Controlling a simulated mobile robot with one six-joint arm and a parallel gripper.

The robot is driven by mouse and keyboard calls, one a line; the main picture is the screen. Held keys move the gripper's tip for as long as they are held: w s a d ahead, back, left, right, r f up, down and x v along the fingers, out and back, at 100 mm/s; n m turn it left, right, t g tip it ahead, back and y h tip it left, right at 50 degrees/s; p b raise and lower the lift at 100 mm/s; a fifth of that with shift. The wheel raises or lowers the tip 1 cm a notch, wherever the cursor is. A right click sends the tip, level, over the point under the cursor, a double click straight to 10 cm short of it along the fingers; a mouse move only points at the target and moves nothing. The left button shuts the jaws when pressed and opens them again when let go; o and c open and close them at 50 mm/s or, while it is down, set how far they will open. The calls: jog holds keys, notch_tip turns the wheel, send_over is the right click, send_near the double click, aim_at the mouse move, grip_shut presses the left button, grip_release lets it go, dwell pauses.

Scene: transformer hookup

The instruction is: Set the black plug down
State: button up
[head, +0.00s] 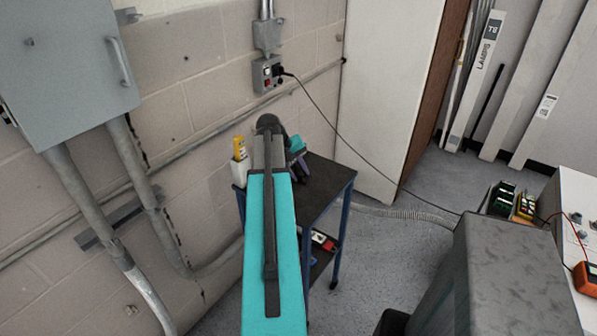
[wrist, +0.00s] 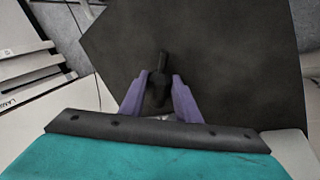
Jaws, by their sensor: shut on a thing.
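My gripper (wrist: 159,80) has purple fingers and is shut on the black plug (wrist: 157,92) in the wrist view. The plug's narrower end points away from the wrist, over a dark flat surface. In the head view my gripper (head: 298,164) is over the dark top of a blue-framed cart (head: 326,183); the held plug cannot be made out there. The cart top also shows in the wrist view (wrist: 235,50). I cannot tell whether the plug touches it.
A wall outlet box (head: 266,75) has a black plug in it, with a cable running down to the right. A yellow item (head: 240,148) in a white holder stands at the cart's left back. The cart top's right part is clear. A white bench (head: 570,205) stands right.

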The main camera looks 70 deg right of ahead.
jog(key=shift+s+a+f, duration=0.1)
jog(key=shift+a+f, duration=0.1)
jog(key=shift+f, duration=0.3)
jog(key=shift+a+f+b, duration=0.15)
jog(key=shift+f+b, duration=0.15)
grip_shut()
jog(key=o, duration=0.9)
grip_release()
jog(key=shift+s, duration=0.1)
jog(key=shift+r, duration=0.5)
jog(key=shift+w+r, duration=0.3)
jog(key=shift+r, duration=0.15)
jog(key=v, duration=0.5)
jog(key=b+v, duration=0.1)
jog(key=v, duration=0.5)
jog(key=shift+r+b, duration=0.25)
jog(key=shift+b, duration=0.05)
